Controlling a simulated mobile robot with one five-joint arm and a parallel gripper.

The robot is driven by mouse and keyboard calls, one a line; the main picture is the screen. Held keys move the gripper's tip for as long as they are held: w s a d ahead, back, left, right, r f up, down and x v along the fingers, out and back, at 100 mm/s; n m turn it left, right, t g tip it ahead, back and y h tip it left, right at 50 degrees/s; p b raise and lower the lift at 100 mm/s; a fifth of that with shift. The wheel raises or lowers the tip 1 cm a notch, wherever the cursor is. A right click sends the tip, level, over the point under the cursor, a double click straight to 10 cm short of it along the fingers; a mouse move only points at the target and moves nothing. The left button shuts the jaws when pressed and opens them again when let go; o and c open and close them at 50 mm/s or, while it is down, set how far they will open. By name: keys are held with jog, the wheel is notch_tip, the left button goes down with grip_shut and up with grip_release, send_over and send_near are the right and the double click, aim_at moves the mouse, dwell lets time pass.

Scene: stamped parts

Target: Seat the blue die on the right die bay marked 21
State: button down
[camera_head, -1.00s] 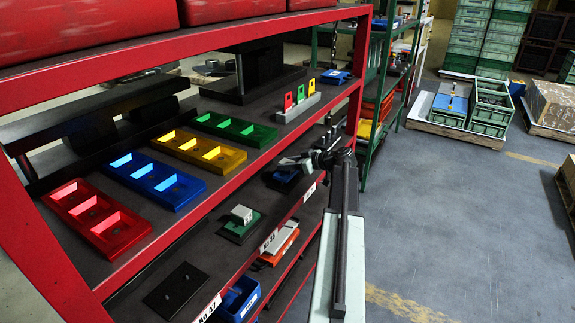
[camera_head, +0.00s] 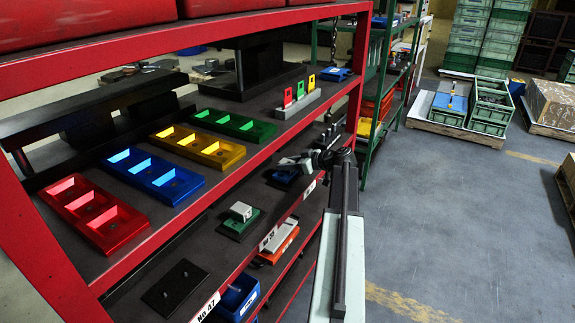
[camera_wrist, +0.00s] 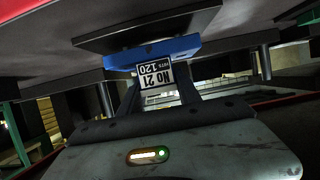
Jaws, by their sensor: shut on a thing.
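My gripper (camera_head: 287,167) is over the right end of the lower red shelf. In the wrist view it is shut on the blue die (camera_wrist: 125,60), with its fingers either side of a block that carries a white label (camera_wrist: 156,86) reading NO 21, upside down. The blue die shows small and dark under my gripper in the head view (camera_head: 283,179). A flat black plate (camera_wrist: 185,20) lies against or just beyond its blue side in the wrist view. I cannot tell whether die and plate touch, and the bay's pins are hidden.
On the same shelf, a green die (camera_head: 232,228) with a pale block sits on a dark plate, and a bare black plate with two pins (camera_head: 175,287) lies nearer. Coloured trays, including a blue one (camera_head: 154,177), lie on the shelf above. Open floor (camera_head: 450,220) is at right.

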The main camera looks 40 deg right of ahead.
jog(key=shift+f+b, duration=0.5)
jog(key=c, duration=0.8)
grip_release()
jog(key=shift+o, duration=0.2)
jog(key=p+v, duration=0.3)
jog(key=v, duration=0.4)
jog(key=shift+s+r, duration=0.15)
jog(key=shift+s, duration=0.3)
jog(key=shift+d, duration=0.1)
